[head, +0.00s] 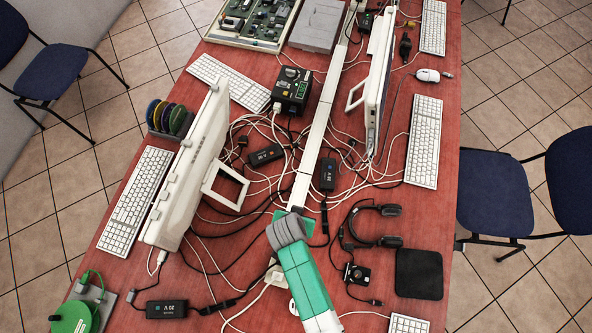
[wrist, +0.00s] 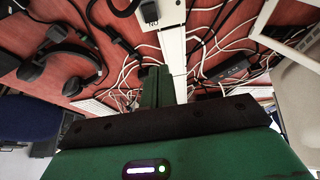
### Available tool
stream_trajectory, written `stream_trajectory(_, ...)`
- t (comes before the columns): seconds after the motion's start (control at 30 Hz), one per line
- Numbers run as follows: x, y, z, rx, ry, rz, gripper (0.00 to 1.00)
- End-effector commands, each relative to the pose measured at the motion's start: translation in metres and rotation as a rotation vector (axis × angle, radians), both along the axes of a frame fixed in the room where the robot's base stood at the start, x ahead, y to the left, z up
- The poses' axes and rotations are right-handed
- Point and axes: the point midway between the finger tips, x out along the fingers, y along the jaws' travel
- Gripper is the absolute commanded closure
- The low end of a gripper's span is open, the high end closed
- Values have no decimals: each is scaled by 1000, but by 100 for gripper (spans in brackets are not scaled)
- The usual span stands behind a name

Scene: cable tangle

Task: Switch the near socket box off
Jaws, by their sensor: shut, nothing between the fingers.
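My gripper (wrist: 158,86) shows in the wrist view as green fingers shut together with nothing between them, above the white cable channel and the cables. In the head view my green and grey arm reaches in from the bottom, and its end covers the near end of the channel. A pale box (head: 275,276) lies just left of my arm and is partly hidden by it. It may be the near socket box; its switch cannot be made out. In the wrist view a dark labelled piece (wrist: 150,11) sits on a pale part at the top edge.
The white channel (head: 318,125) runs along the red table. Loose cables surround it, with power bricks (head: 266,155) beside it. Monitors (head: 192,165) stand on both sides. A headset (head: 375,225) and a black webcam (head: 357,274) lie right of my arm. A black box (head: 291,90) stands farther back.

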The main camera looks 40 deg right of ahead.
Motion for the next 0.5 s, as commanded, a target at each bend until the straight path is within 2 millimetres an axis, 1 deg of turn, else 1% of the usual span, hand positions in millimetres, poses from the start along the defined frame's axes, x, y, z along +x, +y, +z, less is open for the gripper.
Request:
stream_trajectory(0.03,-3,3,9,0,-1,0,100)
stream_trajectory(0.2,-9,11,26,1,-1,-1,100)
stream_trajectory(0.33,-11,13,30,0,0,-1,100)
stream_trajectory(0.5,-11,13,31,0,0,-1,100)
